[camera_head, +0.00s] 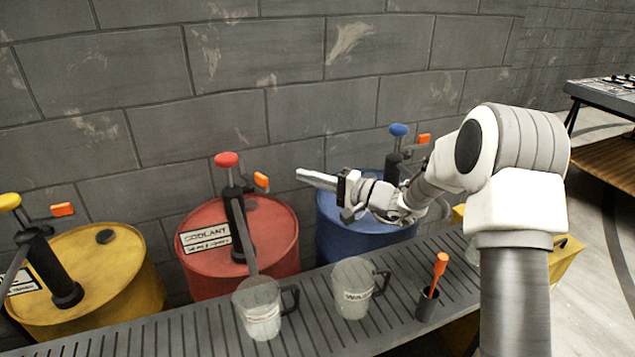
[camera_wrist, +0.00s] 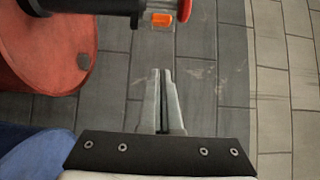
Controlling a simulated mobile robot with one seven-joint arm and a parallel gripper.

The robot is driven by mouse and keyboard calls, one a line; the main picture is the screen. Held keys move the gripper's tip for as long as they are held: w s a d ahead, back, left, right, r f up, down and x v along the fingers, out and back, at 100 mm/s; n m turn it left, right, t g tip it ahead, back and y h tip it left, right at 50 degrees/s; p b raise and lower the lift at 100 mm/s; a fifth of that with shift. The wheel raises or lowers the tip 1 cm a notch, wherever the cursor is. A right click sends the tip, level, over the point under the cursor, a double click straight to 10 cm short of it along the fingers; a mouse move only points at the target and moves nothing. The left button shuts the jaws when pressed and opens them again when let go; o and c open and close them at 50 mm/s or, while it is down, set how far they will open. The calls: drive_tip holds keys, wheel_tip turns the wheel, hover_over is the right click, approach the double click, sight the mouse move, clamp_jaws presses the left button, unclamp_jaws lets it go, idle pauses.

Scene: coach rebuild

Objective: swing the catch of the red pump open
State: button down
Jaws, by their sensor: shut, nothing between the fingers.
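The red pump (camera_head: 237,215) stands upright on the red drum (camera_head: 282,239) labelled COOLANT. It has a red knob (camera_head: 227,159) on top and an orange-tipped catch (camera_head: 261,180) sticking out to the right. In the wrist view the orange catch (camera_wrist: 161,19) is at the top centre beside the red knob (camera_wrist: 183,9). My gripper (camera_head: 300,174) is shut and empty. It points left toward the catch, with a gap between them. In the wrist view its fingertips (camera_wrist: 163,73) are below the catch and apart from it.
A blue drum (camera_head: 340,235) with a blue-knobbed pump (camera_head: 398,131) is behind my arm. A yellow drum (camera_head: 125,273) with its pump (camera_head: 48,265) is at left. Two mugs (camera_head: 262,309) (camera_head: 352,287) and a cup (camera_head: 427,304) with an orange-handled tool (camera_head: 438,268) stand on the slatted bench (camera_head: 310,333).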

drive_tip(key=s+a, duration=0.1)
drive_tip(key=a, duration=0.6)
drive_tip(key=shift+s+b, duration=0.1)
drive_tip(key=shift+b, duration=0.25)
drive_tip(key=shift+s+a+b, duration=0.45)
drive_tip(key=shift+s+b, duration=0.3)
drive_tip(key=shift+b, duration=0.35)
drive_tip(key=shift+d, duration=0.1)
